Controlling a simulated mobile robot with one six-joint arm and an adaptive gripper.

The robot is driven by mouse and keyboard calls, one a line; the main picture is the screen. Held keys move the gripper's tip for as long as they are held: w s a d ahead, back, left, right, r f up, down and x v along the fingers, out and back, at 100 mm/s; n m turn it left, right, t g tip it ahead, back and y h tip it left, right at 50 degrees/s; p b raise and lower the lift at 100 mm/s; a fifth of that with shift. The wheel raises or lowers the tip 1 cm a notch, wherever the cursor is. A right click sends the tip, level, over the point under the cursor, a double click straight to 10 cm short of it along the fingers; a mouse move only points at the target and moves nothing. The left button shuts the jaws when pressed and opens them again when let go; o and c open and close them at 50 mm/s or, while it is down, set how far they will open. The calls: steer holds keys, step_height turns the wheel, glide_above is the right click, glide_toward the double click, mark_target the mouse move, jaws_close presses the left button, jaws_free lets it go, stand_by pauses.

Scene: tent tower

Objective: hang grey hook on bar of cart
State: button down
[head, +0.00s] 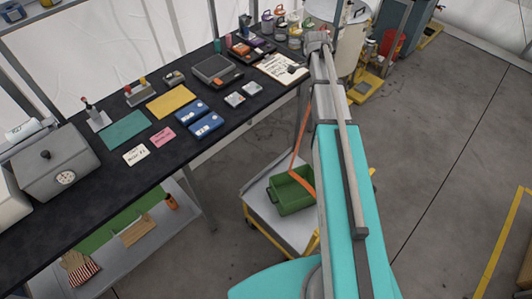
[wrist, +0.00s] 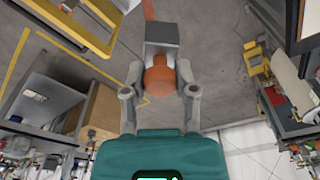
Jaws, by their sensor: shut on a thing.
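In the wrist view my gripper (wrist: 161,90) is closed around an orange rounded piece (wrist: 159,78) with a grey block (wrist: 162,38) beyond it. I take this to be the grey hook, seen nearly end on, so its hook shape does not show. In the head view the cart (head: 262,217), with a pale top and yellow edging, stands on the floor beside the long table. An orange strip (head: 302,130) runs above it, near my arm. I cannot tell which part is the cart's bar. My arm hides part of the cart and the gripper is not visible there.
A green bin (head: 290,193) sits on the cart. The long black table (head: 90,187) at left holds boxes, cards and tools. A clipboard (head: 283,68) lies near its far end. Floor (head: 440,150) to the right is clear.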

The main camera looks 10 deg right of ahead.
steer(key=w+a+f+n+b, duration=0.1)
steer(key=a+f+n+b, duration=0.25)
steer(key=f+b, duration=0.45)
steer(key=w+a+f+n+t+b, duration=0.1)
steer(key=a+f+n+b, duration=0.1)
steer(key=f+n+b, duration=0.45)
steer(key=w+a+f+n+b, duration=0.1)
steer(key=a+f+n+b, duration=0.2)
steer(key=f+b, duration=0.7)
steer(key=n+y+b, duration=0.2)
steer(key=n+b, duration=1.2)
steer(key=b, duration=0.9)
glide_above(267, 168)
step_height(267, 168, down, 23)
steer(key=shift+d, duration=0.1)
steer(key=shift+f, duration=0.15)
steer(key=shift+w+f+b, duration=0.1)
steer(key=shift+f+b, duration=5.1)
steer(key=shift+b, duration=0.15)
steer(key=shift+f+b, duration=0.3)
